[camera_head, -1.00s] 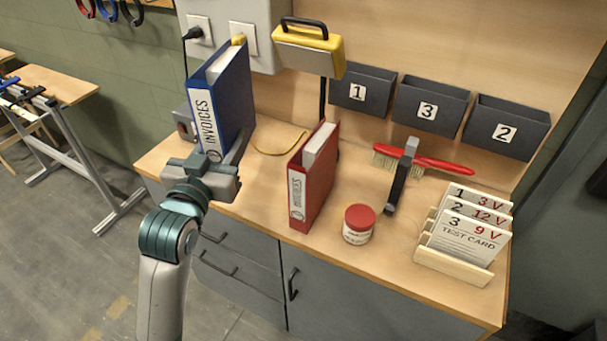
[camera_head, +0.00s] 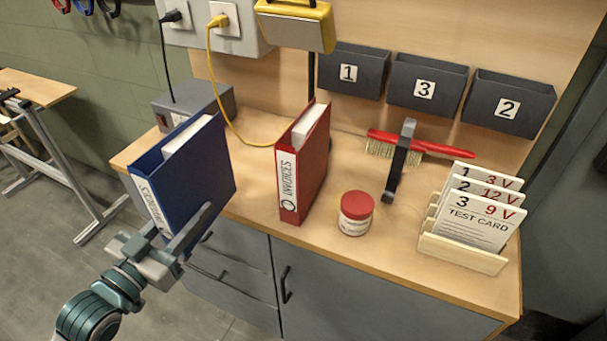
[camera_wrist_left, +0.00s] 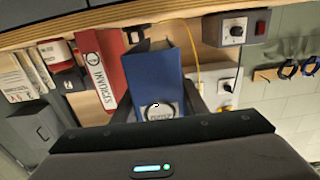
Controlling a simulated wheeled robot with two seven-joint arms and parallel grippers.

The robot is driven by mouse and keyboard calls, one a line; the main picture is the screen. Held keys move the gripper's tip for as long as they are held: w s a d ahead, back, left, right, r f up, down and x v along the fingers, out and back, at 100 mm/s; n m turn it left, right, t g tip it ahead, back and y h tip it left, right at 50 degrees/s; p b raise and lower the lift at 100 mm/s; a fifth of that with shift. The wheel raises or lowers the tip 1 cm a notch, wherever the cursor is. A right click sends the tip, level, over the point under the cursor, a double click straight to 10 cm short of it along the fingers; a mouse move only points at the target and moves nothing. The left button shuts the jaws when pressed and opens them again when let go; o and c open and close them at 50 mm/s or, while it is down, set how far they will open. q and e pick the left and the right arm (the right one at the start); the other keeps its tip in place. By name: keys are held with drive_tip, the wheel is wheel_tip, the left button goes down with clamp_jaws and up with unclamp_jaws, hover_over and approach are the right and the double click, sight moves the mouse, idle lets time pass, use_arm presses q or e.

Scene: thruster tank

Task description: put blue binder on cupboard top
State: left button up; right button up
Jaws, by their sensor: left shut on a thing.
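My left gripper (camera_head: 182,240) is shut on the blue binder (camera_head: 198,172), with one finger across its side near the lower spine end. The binder leans, its labelled spine towards the front left. It is at the left front edge of the cupboard top (camera_head: 395,248), partly out over that edge; I cannot tell whether its bottom touches the wood. In the left wrist view the blue binder (camera_wrist_left: 158,78) stands out between the fingers. The red binder (camera_head: 303,165) stands upright on the cupboard top to its right. My right gripper is not in view.
A grey box (camera_head: 195,103) with a cable stands at the back left corner. Bare wood lies between grey box and red binder.

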use_arm(q)
drive_tip(key=shift+w+r, duration=0.1)
drive_tip(key=shift+w, duration=0.05)
